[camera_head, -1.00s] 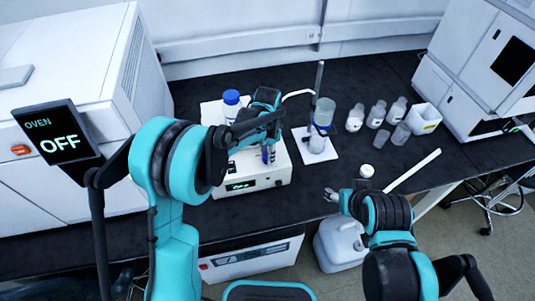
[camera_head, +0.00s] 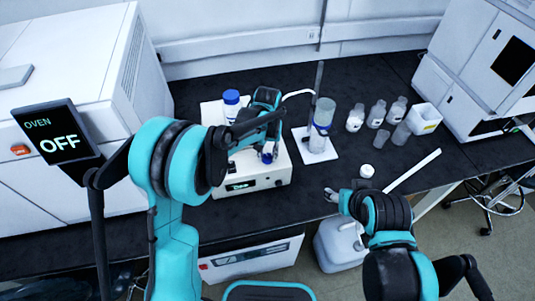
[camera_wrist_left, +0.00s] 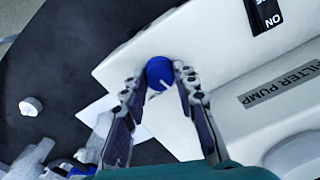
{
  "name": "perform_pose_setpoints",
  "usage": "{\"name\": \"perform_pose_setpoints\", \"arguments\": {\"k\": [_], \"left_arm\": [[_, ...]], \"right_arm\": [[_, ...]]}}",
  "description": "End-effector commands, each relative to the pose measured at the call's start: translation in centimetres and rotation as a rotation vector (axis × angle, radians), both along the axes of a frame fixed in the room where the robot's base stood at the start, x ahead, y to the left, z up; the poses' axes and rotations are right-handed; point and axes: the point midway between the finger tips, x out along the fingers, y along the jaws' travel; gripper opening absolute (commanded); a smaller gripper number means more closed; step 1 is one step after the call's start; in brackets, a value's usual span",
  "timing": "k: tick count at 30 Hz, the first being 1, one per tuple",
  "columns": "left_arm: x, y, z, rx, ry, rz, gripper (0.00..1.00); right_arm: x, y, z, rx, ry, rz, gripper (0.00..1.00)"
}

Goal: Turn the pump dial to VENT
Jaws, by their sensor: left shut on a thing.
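The filter pump is a white box (camera_head: 278,176) on the black bench, with a small lit display (camera_head: 240,185) whose text is too small to read. It fills much of the left wrist view, with a FILTER PUMP label (camera_wrist_left: 280,84) and an ON switch (camera_wrist_left: 268,14). The round blue dial (camera_wrist_left: 159,71) with a white mark stands on it. My left gripper (camera_wrist_left: 160,79) is shut on the dial, one finger on each side. No VENT marking can be made out. My right gripper (camera_head: 331,194) is by the bench's front edge, away from the pump; its jaws are too small to judge.
A blue-capped bottle (camera_head: 231,98) stands behind the pump. A clear filter vessel on a white stand (camera_head: 318,149) is just right of it. Several bottles, a white container (camera_head: 424,118) and a small white cap (camera_head: 367,170) are further right. An oven display (camera_head: 58,133) reads OFF at left.

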Motion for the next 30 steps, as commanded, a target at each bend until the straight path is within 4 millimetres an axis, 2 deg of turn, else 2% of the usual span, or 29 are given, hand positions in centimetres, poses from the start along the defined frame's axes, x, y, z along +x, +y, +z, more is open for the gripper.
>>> {"name": "perform_pose_setpoints", "arguments": {"k": [15,30], "left_arm": [[-0.01,-0.01,-0.01,0.0,0.0,0.423,0.0],[0.0,-0.01,-0.01,0.0,0.0,0.569,0.0]], "right_arm": [[0.0,0.0,-0.04,0.0,0.0,0.0,0.55],[0.0,0.0,-0.04,0.0,0.0,0.0,0.55]]}}
